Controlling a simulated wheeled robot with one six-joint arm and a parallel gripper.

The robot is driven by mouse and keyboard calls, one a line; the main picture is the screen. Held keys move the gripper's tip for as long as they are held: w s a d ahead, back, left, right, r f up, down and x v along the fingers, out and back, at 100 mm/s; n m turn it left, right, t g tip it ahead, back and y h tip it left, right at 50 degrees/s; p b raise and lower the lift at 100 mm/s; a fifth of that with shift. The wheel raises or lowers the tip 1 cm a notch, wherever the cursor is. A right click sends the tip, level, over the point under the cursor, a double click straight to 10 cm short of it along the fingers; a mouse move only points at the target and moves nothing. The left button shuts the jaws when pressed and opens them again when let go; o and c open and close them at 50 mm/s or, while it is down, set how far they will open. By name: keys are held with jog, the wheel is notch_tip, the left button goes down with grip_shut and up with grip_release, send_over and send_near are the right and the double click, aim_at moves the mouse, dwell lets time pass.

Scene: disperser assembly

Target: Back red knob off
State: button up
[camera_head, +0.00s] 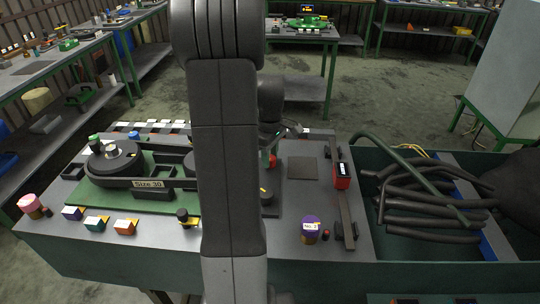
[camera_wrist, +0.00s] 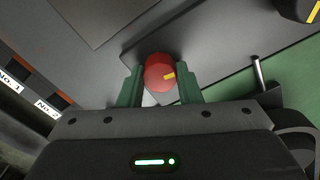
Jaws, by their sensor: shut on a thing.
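The red knob (camera_wrist: 159,72) sits between the green fingers of my gripper (camera_wrist: 162,88) in the wrist view, with a yellow mark on its face turned to the right. The fingers are shut on its two sides. In the head view the red knob (camera_head: 272,160) shows only partly, just right of my arm, and my gripper (camera_head: 267,155) is mostly hidden there. The wrist view does not show whether the knob's stem is still seated.
A black knob with a yellow mark (camera_wrist: 303,8) is at the upper right of the wrist view. A green board labelled "Size 30" (camera_head: 120,197) lies left of my arm. A red gauge (camera_head: 341,176) and a purple-topped jar (camera_head: 310,228) stand to the right. A bin of black hoses (camera_head: 362,215) adjoins the table.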

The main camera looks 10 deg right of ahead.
jog(key=shift+w+r, duration=0.1)
jog(key=o, duration=1)
notch_tip(320, 180, up, 14)
jog(key=shift+f, duration=0.15)
notch_tip(320, 180, down, 14)
jog(key=shift+r, duration=0.1)
dwell(0.6)
